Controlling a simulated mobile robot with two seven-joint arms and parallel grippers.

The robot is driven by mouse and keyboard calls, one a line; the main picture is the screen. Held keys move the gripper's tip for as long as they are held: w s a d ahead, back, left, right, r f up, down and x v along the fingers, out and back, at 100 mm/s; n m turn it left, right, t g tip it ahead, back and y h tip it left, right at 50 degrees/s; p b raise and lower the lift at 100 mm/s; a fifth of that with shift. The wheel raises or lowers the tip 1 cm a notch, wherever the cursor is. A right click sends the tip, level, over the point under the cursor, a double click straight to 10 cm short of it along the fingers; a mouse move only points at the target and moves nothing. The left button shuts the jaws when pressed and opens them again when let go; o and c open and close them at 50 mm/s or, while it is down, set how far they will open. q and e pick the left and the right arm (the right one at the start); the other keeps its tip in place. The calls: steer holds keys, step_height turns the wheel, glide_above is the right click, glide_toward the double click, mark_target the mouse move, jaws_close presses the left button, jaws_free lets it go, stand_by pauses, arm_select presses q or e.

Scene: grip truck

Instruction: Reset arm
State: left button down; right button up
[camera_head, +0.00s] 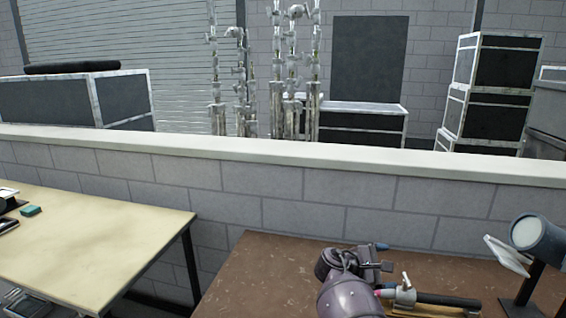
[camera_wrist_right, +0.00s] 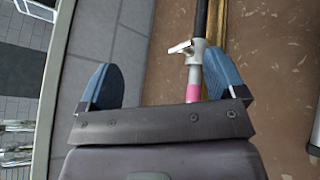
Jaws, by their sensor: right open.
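My right gripper (camera_head: 384,266) is over the brown table, with its arm coming in from the bottom of the head view. In the right wrist view its two blue fingers (camera_wrist_right: 160,62) stand wide apart with nothing held between them. A stand arm with a black rod (camera_head: 445,299), a silver clamp and a pink band lies beside the gripper. In the wrist view its silver clamp (camera_wrist_right: 194,50) appears between the fingers, close to the right one. I cannot tell its exact depth from the fingers. My left gripper is not in view.
The brown table (camera_head: 270,262) is clear left of my arm. A lamp-like cylinder (camera_head: 538,235) on a dark stand is at the right. A cream table (camera_head: 100,240) stands left across a gap. A low block wall (camera_head: 280,190) runs behind both; cases and stands are beyond.

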steer(key=s+f+m+t+y+b, duration=0.2)
steer(key=s+f+m+t+y, duration=0.1)
steer(key=s+f+m+y, duration=0.1)
steer(key=s+a+f+m+t+y+b, duration=0.1)
steer(key=s+f+m+t+y+b, duration=0.2)
steer(key=s, duration=0.6)
steer(key=s+f+m+t+y+b, duration=0.2)
steer(key=s+f+m+t+y, duration=0.2)
steer(key=s+f+y, duration=0.2)
steer(key=shift+s+a+f+m+t+y, duration=0.2)
steer(key=shift+f+y, duration=0.15)
steer(key=shift+f, duration=0.15)
steer(key=shift+s+a+f+m+t+y, duration=0.1)
steer(key=shift+a+f+y, duration=0.05)
steer(key=shift+f+y, duration=0.3)
steer(key=s+d+f+g+b, duration=0.1)
steer(key=s+f+g, duration=0.1)
steer(key=s+f, duration=0.4)
steer(key=s+d+f+g+b, duration=0.1)
steer(key=s+d+f+b, duration=0.1)
steer(key=s+f, duration=0.5)
steer(key=s, duration=0.5)
steer(key=shift+s+f+m+g+h, duration=0.25)
steer(key=shift+f+m+g+h, duration=0.05)
steer(key=shift+g, duration=0.1)
